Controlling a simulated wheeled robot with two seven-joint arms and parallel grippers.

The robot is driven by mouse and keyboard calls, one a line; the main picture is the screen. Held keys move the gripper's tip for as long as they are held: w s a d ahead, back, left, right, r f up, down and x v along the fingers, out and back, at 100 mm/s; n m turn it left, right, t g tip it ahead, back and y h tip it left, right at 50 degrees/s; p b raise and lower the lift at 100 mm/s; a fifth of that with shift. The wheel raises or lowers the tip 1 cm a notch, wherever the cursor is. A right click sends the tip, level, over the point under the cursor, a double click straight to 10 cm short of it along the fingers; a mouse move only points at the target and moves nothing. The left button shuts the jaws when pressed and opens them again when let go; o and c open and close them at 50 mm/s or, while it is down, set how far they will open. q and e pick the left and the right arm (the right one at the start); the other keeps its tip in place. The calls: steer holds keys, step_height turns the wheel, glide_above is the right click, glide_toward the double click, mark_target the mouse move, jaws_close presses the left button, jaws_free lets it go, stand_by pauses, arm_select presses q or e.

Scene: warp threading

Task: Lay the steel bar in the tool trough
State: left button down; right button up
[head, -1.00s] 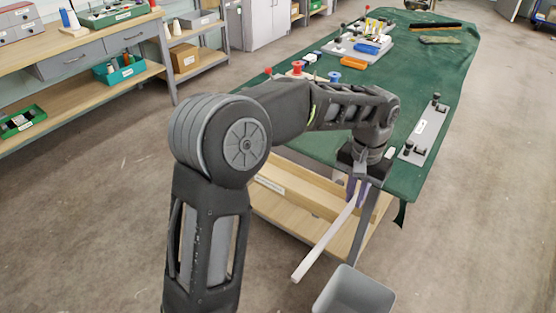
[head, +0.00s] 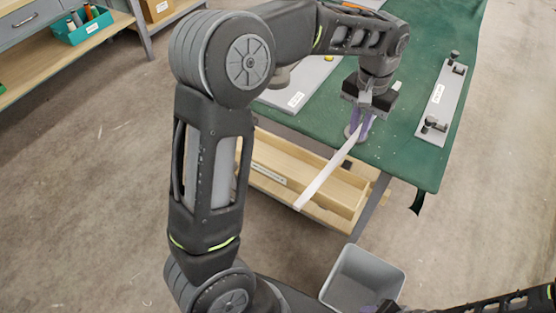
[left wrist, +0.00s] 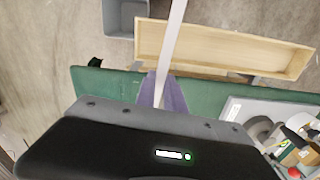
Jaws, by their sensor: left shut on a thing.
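The steel bar (head: 322,180) is a long, pale, flat strip. My left gripper (head: 359,129), with purple fingers, is shut on one end of it near the green table edge. The bar slopes toward the front left, its free end over the front of the tool trough (head: 345,199), a pale wooden tray below the tabletop. In the left wrist view, the bar (left wrist: 173,42) runs from the gripper (left wrist: 162,92) across the trough (left wrist: 225,47), near one end. I cannot tell its height above the trough. My right gripper (head: 382,307) is barely visible at the bottom edge.
A grey bin (head: 363,277) stands on the floor in front of the table, near my right arm. A grey plate with black fittings (head: 444,102) lies on the green tabletop (head: 415,150) at right. A teal box (head: 82,26) sits on the left bench.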

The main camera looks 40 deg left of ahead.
arm_select(q)
steer(key=shift+w+a, duration=0.1)
steer(key=s+a+f+m+b, duration=0.1)
steer(key=a+f+m+b, duration=0.55)
steer(key=a, duration=0.35)
steer(key=m+b, duration=0.4)
steer(key=m, duration=0.6)
glide_above(278, 163)
steer(key=shift+f, duration=2.8)
steer(key=shift+f, duration=3.15)
steer(key=shift+f, duration=1.9)
